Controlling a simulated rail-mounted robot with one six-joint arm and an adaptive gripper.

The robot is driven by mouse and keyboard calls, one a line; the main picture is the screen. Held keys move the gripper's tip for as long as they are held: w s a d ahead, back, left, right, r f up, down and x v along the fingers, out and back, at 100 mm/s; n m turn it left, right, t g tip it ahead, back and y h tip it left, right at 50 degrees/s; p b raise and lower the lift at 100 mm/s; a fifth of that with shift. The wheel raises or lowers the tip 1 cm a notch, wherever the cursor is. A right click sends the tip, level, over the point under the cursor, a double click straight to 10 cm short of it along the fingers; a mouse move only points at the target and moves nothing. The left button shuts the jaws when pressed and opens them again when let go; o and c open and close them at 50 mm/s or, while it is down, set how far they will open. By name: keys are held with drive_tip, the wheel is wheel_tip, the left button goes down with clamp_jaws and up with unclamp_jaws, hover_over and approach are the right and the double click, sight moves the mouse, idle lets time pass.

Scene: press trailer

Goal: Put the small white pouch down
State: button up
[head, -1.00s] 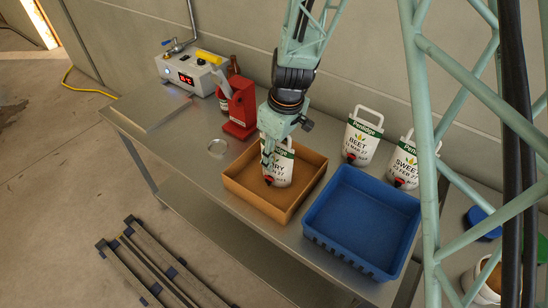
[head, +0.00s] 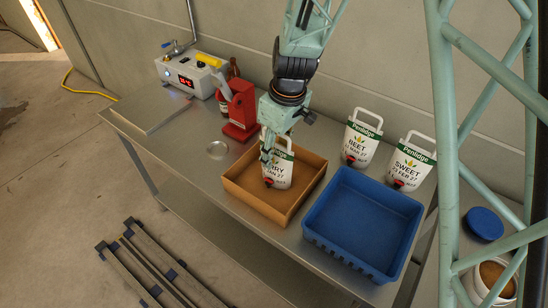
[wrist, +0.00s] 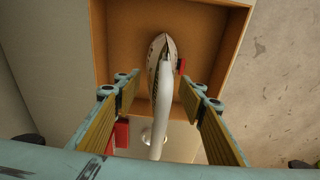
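A white pouch (head: 277,172) with a green band, a red tap and a loop handle stands about upright in the brown tray (head: 237,188). Its label is partly hidden by my gripper; I can read "RY". My gripper (head: 267,158) is over the tray at the pouch's top. In the wrist view my gripper (wrist: 163,95) is open, with a finger on each side. The pouch's handle (wrist: 163,115) passes between the fingers with a gap on both sides. The pouch body (wrist: 162,52) lies beyond the fingertips, inside the tray walls.
An empty blue crate (head: 365,215) stands right of the tray. Two similar pouches, BEET (head: 362,140) and SWEET (head: 408,165), stand behind it. A red device (head: 240,112) and a bottle are behind left. A control box (head: 188,75) is at the far left. The steel table between is mostly clear.

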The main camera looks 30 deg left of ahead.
drive_tip(key=shift+d+r, duration=0.2)
drive_tip(key=shift+r, duration=1.25)
drive_tip(key=shift+d+r, duration=0.25)
drive_tip(key=shift+r, duration=1.15)
drive_tip(key=shift+d+r, duration=0.2)
drive_tip(key=shift+r, duration=1.25)
